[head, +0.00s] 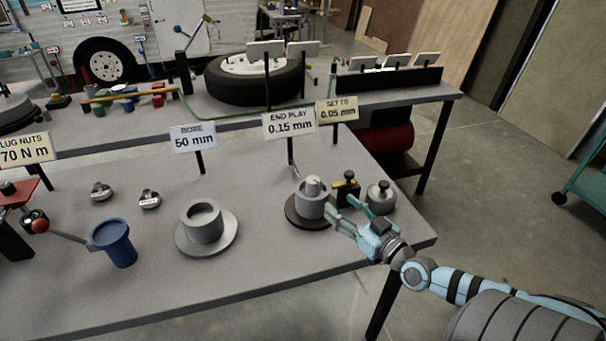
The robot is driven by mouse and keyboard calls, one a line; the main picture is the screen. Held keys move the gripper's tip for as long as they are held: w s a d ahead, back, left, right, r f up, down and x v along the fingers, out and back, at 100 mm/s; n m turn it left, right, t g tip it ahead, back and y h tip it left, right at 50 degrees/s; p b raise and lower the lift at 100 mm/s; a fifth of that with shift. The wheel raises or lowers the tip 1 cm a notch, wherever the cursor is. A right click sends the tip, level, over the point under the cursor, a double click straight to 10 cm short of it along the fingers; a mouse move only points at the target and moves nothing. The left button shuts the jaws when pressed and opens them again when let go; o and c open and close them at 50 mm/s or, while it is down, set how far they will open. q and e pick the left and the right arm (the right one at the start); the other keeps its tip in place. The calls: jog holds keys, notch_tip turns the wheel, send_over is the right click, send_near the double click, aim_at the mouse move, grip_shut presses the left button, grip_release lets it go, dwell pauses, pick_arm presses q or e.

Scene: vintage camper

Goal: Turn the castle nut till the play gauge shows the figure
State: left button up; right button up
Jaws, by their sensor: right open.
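A grey hub (312,208) stands on a dark round base (300,222) near the right end of the near bench. A small light cylinder, perhaps the castle nut (313,185), sits on top of it; its slots are too small to tell. The play gauge sign (289,126) behind it reads END PLAY 0.15 mm. The sign beside it (337,110) reads SET TO 0.05 mm. My right gripper (342,210) is open just right of the hub, its fingers pointing left toward it. I cannot tell whether they touch the hub. My left gripper is out of view.
A small dark block with a knob (347,190) and a grey knobbed weight (380,198) stand close behind my right gripper. A grey ring on a flange (203,224) and a blue cup (114,243) stand further left. The bench front (250,270) is clear.

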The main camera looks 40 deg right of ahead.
aim_at(317, 183)
jog(key=w+b, duration=0.3)
jog(key=w, duration=0.9)
jog(key=shift+d, duration=0.2)
jog(key=shift+w+r+b, duration=0.15)
jog(key=shift+w+b, duration=0.15)
jog(key=shift+w, duration=0.05)
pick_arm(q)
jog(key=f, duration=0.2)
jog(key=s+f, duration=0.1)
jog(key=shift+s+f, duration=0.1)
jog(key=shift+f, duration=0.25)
